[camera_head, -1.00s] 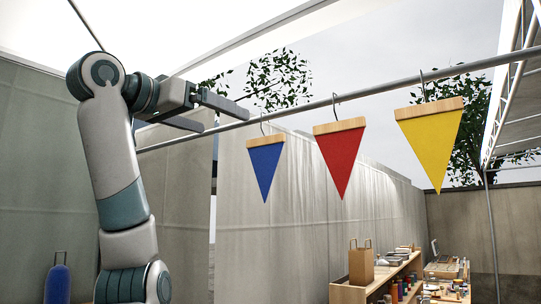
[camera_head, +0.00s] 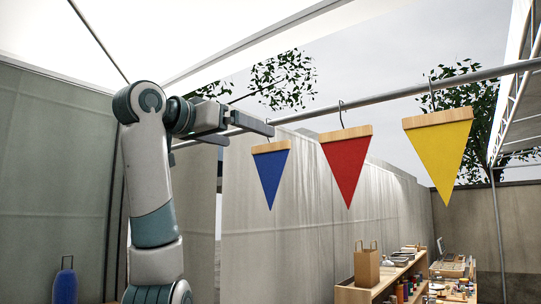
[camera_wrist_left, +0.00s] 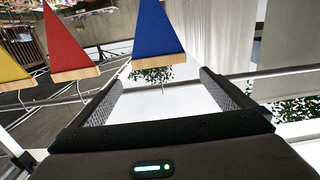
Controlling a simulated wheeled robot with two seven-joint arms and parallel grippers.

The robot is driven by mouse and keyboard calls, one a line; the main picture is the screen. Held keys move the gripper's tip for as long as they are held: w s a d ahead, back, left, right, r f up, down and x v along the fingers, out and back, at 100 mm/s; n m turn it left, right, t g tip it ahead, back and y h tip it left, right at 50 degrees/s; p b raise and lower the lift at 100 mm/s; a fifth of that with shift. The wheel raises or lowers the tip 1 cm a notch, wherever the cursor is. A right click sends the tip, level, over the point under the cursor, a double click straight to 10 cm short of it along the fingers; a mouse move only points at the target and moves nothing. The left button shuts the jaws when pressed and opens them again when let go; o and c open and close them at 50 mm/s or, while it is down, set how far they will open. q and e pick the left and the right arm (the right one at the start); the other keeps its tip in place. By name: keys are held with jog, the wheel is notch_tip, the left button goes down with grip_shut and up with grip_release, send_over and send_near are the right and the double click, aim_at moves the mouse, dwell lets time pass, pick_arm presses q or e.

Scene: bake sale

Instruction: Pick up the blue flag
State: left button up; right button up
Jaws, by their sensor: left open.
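The blue flag (camera_head: 270,178) is a triangle pointing down from a light wooden bar, hung by a hook from a metal rail. My left gripper (camera_head: 250,135) is open and empty. In the head view, its nearer fingertip overlaps the blue flag's hook, just above the wooden bar. In the left wrist view the blue flag (camera_wrist_left: 158,25) appears upside down, its bar and hook ahead of the gap between the spread fingers (camera_wrist_left: 160,82). I cannot tell whether a finger touches the hook. My right gripper is not in view.
A red flag (camera_head: 346,170) and a yellow flag (camera_head: 438,155) hang to the right on the same rail (camera_head: 390,96). A wooden shelf (camera_head: 350,294) with a paper bag (camera_head: 366,268) stands below right. A blue object (camera_head: 64,287) is at lower left.

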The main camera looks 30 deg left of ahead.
aim_at(269, 144)
pick_arm(q)
jog(key=w, duration=0.2)
jog(key=w+p, duration=0.1)
jog(key=w, duration=0.1)
jog(key=w+p, duration=0.1)
jog(key=shift+w+d, duration=0.25)
jog(key=shift+w, duration=0.15)
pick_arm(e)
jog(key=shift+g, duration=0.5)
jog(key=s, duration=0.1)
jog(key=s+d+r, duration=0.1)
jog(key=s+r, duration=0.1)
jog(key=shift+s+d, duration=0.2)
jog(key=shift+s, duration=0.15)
pick_arm(q)
jog(key=shift+s, duration=0.1)
jog(key=shift+w+d+r+p, duration=0.1)
jog(key=shift+w+d+p, duration=0.05)
jog(key=shift+w+p, duration=0.75)
jog(key=w+p, duration=0.2)
jog(key=shift+w+d, duration=0.15)
jog(key=shift+w, duration=0.65)
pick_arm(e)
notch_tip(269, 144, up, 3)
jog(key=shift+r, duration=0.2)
